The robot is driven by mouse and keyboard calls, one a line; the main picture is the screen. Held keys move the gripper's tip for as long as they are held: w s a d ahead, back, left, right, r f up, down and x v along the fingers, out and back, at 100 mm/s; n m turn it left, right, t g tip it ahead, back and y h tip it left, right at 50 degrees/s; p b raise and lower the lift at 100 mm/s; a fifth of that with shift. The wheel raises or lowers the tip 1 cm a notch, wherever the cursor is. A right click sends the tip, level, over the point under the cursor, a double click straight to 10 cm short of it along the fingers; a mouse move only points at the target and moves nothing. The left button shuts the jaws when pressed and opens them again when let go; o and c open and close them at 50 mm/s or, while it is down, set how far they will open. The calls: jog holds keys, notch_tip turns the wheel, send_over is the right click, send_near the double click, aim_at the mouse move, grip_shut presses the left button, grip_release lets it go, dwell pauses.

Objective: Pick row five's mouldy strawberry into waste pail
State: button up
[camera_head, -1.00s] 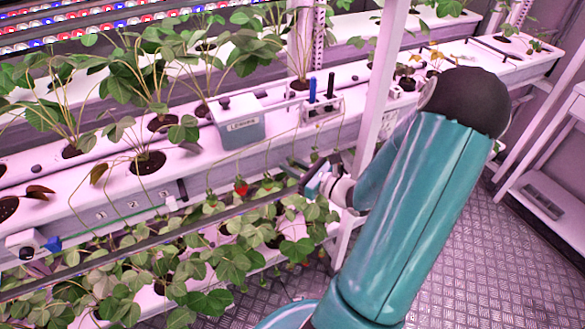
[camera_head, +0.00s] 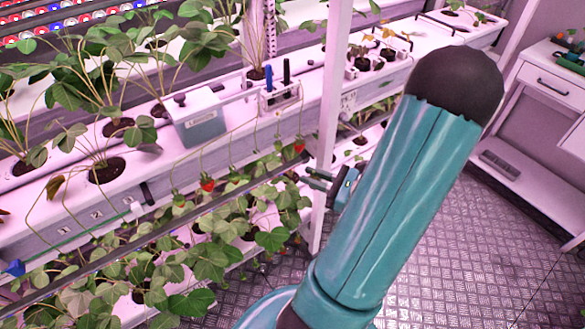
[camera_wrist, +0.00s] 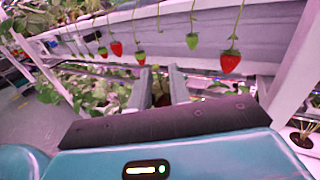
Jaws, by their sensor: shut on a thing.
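My gripper (camera_wrist: 159,85) is shut on a small dark reddish-brown berry (camera_wrist: 160,93), mostly hidden between the fingers, which looks like the mouldy strawberry. In the head view my gripper (camera_head: 312,178) is in front of the white rack post, below the gutter edge, partly hidden by my arm. The berry cannot be made out there. Red strawberries hang apart from the gripper: one left (camera_head: 207,184) and one nearer the post (camera_head: 299,147). In the wrist view a large red one (camera_wrist: 230,62) hangs right of the fingers, and a smaller red one (camera_wrist: 116,49) hangs left. I cannot make out a waste pail.
The white post (camera_head: 329,110) stands close beside the gripper. A grey box (camera_head: 197,122) and a holder with blue and black tools (camera_head: 279,95) sit on the planted gutter. A bench with a drawer (camera_head: 548,85) is at right. The metal floor between is clear.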

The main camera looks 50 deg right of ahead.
jog(key=shift+s+d, duration=0.15)
jog(key=shift+s, duration=0.5)
jog(key=shift+s+a, duration=0.3)
jog(key=shift+s, duration=0.7)
jog(key=shift+s+a, duration=0.25)
jog(key=shift+s, duration=0.7)
jog(key=shift+s+a, duration=0.2)
jog(key=shift+s, duration=0.25)
grip_shut()
